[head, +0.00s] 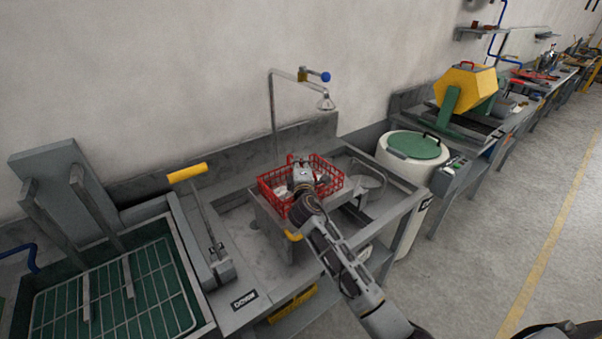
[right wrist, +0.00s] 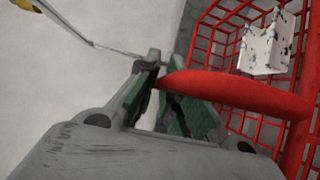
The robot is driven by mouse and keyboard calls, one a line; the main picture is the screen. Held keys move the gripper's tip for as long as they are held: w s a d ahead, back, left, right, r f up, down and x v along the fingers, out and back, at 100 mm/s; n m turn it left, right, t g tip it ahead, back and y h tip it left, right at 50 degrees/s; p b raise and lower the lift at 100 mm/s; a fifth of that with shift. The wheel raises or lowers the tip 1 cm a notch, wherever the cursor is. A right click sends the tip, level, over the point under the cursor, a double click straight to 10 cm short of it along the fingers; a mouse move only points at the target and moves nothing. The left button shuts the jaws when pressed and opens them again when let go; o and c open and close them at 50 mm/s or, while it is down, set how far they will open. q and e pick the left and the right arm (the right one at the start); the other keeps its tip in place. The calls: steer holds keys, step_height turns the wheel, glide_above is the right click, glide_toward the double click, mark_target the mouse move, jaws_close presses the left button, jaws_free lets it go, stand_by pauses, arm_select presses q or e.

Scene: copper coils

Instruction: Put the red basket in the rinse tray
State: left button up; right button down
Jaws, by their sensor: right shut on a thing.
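The red basket (head: 275,186) is an open wire basket with whitish parts inside, in the middle of the head view. My right gripper (head: 301,168) is over it. In the right wrist view, its fingers (right wrist: 165,88) are shut on the thick red handle of the basket (right wrist: 230,95), and a white speckled piece (right wrist: 268,48) lies inside. Below the basket is a grey sheet-metal bench section (head: 275,225), perhaps the rinse tray, under a shower head (head: 326,103). I cannot tell whether the basket hangs or rests there. My left gripper is not in view.
A grey machine with a green grid (head: 130,290) and a yellow-handled lever (head: 188,172) stands left. A white drum with a green lid (head: 418,146) and a yellow tumbler (head: 465,86) stand right. The shower pipe rises behind the basket. The floor at right is clear.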

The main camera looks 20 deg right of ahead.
steer(key=shift+f, duration=1.65)
steer(key=shift+f+b, duration=0.15)
steer(key=shift+b, duration=0.15)
steer(key=c, duration=1.5)
jaws_free()
steer(key=shift+c, duration=0.2)
steer(key=b+v, duration=0.1)
steer(key=v, duration=1.1)
